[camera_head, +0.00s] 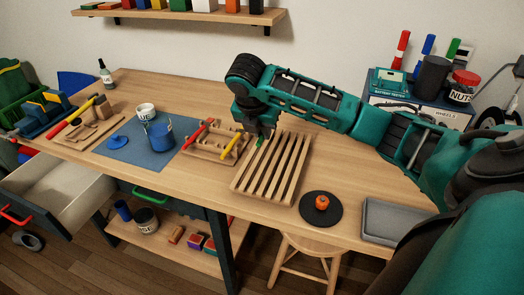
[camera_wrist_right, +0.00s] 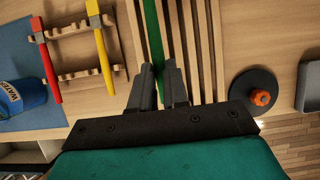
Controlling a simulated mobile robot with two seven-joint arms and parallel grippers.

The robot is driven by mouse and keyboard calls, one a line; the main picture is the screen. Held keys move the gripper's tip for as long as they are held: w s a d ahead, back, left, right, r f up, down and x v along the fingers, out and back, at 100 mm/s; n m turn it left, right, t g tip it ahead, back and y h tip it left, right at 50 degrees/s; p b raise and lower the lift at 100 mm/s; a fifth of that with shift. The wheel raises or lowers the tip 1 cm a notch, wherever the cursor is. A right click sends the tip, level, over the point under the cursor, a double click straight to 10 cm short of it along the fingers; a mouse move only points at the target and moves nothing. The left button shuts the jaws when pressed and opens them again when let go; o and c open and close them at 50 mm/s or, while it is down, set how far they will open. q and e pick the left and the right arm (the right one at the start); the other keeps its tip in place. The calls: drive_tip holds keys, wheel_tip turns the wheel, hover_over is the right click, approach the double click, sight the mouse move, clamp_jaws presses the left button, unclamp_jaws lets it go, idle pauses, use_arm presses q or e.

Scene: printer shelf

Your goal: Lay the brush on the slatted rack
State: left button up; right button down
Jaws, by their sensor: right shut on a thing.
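The slatted rack (camera_head: 272,168) is a pale wooden frame of parallel slats on the table, right of the middle. It also shows in the wrist view (camera_wrist_right: 204,40). My right gripper (camera_head: 262,137) is over the rack's far left part. In the wrist view my right gripper (camera_wrist_right: 160,72) is shut on the green brush (camera_wrist_right: 154,35), which runs along the slats between the fingertips. In the head view only a small green bit of the brush shows below the fingers; its far end is hidden. Whether the brush touches the slats I cannot tell. My left gripper is out of view.
A wooden holder (camera_head: 222,158) with a red and a yellow brush stands just left of the rack. A blue can (camera_head: 159,135) sits on a blue mat (camera_head: 150,167). A dark disc (camera_head: 313,217) with an orange thing (camera_head: 322,202) and a grey tray (camera_head: 385,222) are to the right.

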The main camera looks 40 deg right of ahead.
sight(264, 158)
drive_tip(key=shift+f, duration=3.5)
drive_tip(key=shift+f, duration=0.1)
drive_tip(key=c, duration=1.1)
unclamp_jaws()
drive_tip(key=shift+a+r, duration=0.2)
drive_tip(key=shift+r, duration=0.35)
drive_tip(key=v, duration=1.1)
drive_tip(key=shift+s, duration=0.15)
